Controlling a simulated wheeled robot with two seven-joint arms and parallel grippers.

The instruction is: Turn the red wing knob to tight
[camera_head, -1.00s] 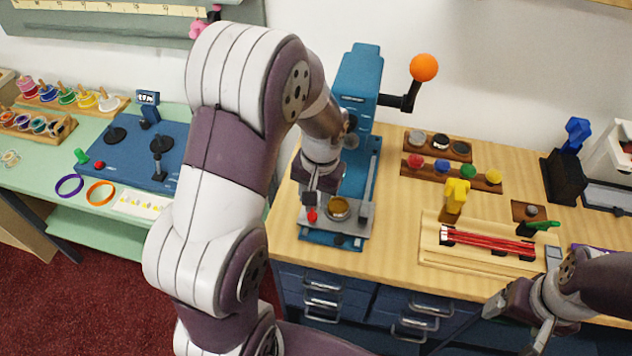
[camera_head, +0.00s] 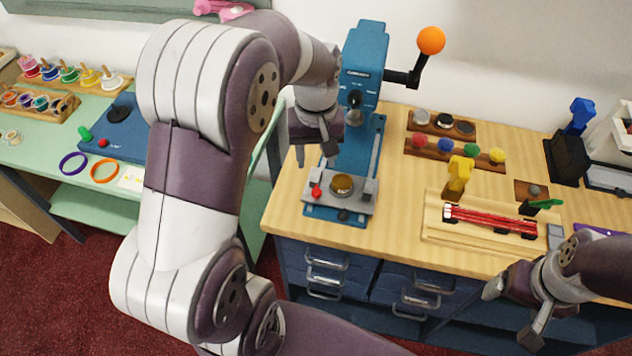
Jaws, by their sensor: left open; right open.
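The red wing knob (camera_head: 316,191) is a small red piece at the left of the grey base plate (camera_head: 359,204) of the blue press (camera_head: 362,60). It is too small to tell which way its wings point. A brass-coloured round cup (camera_head: 342,184) sits beside it on the plate. My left gripper (camera_head: 314,157) is open and empty, pointing down above the knob and apart from it. My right gripper (camera_head: 514,312) is open and empty in front of the counter's front edge at the lower right.
The press's lever with an orange ball (camera_head: 431,40) sticks out to the right. Racks of coloured pots (camera_head: 455,150), a yellow clamp (camera_head: 459,174) and a wooden tray with red rods (camera_head: 490,219) stand right of the press. A green table (camera_head: 90,195) is at the left.

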